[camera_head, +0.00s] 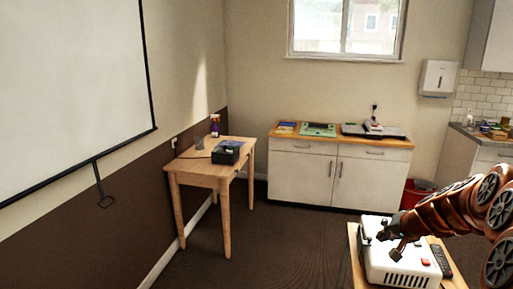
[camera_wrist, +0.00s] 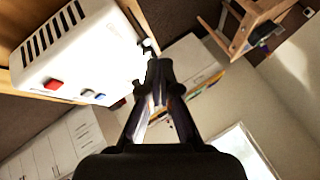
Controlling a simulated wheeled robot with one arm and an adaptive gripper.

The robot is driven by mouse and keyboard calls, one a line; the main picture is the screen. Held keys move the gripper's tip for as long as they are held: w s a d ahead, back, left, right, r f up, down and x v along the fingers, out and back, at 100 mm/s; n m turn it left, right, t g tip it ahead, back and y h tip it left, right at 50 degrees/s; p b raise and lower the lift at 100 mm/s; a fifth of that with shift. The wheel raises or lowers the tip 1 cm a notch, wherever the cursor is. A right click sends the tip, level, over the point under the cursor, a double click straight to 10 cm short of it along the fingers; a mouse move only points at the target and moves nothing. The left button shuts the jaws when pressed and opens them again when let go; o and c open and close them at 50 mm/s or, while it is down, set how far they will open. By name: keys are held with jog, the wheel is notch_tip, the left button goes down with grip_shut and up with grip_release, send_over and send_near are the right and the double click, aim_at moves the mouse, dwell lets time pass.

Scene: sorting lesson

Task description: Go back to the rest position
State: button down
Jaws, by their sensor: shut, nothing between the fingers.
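My gripper (camera_head: 390,244) is in the lower right of the head view, at the end of my arm. It is beside the upper left part of a white box-shaped device (camera_head: 405,268) with dark slots and a red button. In the wrist view my gripper's fingers (camera_wrist: 158,68) come together at their tips with nothing between them. The white device (camera_wrist: 85,45) fills the upper left of that view. I cannot tell whether the fingertips touch it.
The device stands on a small wooden table (camera_head: 356,262) with a dark remote (camera_head: 440,260). A wooden table (camera_head: 200,170) with a black box (camera_head: 227,152) is at left. A white cabinet (camera_head: 335,178) stands at the back. A red bin (camera_head: 415,192) is right. The middle floor is clear.

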jog(key=s+a+r+n+g+y, duration=0.1)
jog(key=s+a+n+g, duration=0.2)
jog(key=s+a, duration=0.6)
jog(key=s+a+n+g+y, duration=0.15)
jog(key=s+a, duration=0.45)
jog(key=a, duration=0.7)
jog(key=s+a+n+g+h, duration=0.1)
jog(key=s+g+h, duration=0.1)
jog(key=s, duration=1)
jog(key=s+a+f+n+g+h, duration=0.1)
jog(key=s+a+n+g, duration=0.1)
jog(key=s, duration=0.9)
jog(key=shift+s+f+g+h, duration=0.2)
jog(key=shift+s+g+h, duration=0.15)
jog(key=shift+g, duration=0.3)
jog(key=shift+n, duration=0.25)
